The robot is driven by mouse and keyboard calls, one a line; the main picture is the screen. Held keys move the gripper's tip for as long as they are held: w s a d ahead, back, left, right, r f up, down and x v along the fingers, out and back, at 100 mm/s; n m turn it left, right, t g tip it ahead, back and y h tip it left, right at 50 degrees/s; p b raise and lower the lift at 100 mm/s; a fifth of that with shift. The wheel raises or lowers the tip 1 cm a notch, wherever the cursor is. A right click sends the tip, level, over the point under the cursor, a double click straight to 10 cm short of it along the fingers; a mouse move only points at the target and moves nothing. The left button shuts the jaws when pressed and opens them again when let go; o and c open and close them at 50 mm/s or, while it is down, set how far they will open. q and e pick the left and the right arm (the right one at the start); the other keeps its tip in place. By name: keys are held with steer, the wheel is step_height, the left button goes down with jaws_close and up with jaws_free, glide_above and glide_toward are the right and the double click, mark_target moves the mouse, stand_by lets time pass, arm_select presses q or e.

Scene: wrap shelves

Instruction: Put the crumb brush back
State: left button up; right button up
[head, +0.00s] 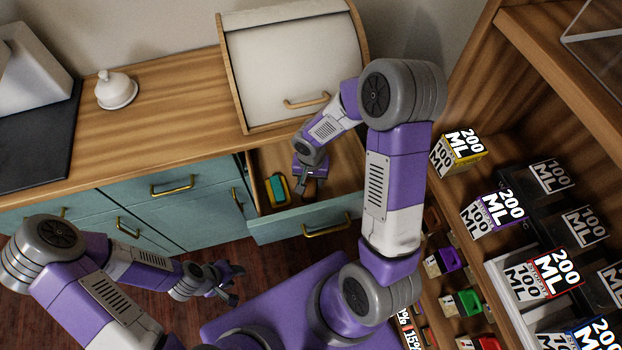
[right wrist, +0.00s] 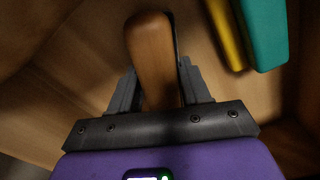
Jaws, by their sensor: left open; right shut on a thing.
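The crumb brush (right wrist: 152,48) shows in the right wrist view as a rounded wooden handle between my fingers; its bristles are hidden. My right gripper (head: 310,183) reaches down into the open drawer (head: 285,226) in the head view and is shut on the brush. The fingers also show in the right wrist view (right wrist: 158,92), one on each side of the handle. In the head view the brush is mostly hidden by my gripper. My left gripper (head: 234,285) is open and empty, low in front of the cabinets.
A green and yellow sponge (head: 277,189) lies in the drawer, left of my right gripper. A closed bread box (head: 285,60) stands on the counter (head: 180,105) behind the drawer. A white lidded dish (head: 116,91) is further left. Shelves with labelled boxes (head: 495,210) stand at the right.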

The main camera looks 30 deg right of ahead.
steer(key=shift+f+b, duration=0.2)
steer(key=shift+b, duration=0.1)
steer(key=o, duration=1)
steer(key=shift+r, duration=0.15)
steer(key=shift+r+p, duration=0.3)
steer(key=shift+p, duration=0.15)
step_height(320, 180, up, 12)
steer(key=p, duration=0.3)
steer(key=shift+f+p, duration=0.2)
steer(key=shift+p, duration=0.2)
steer(key=shift+r, duration=0.1)
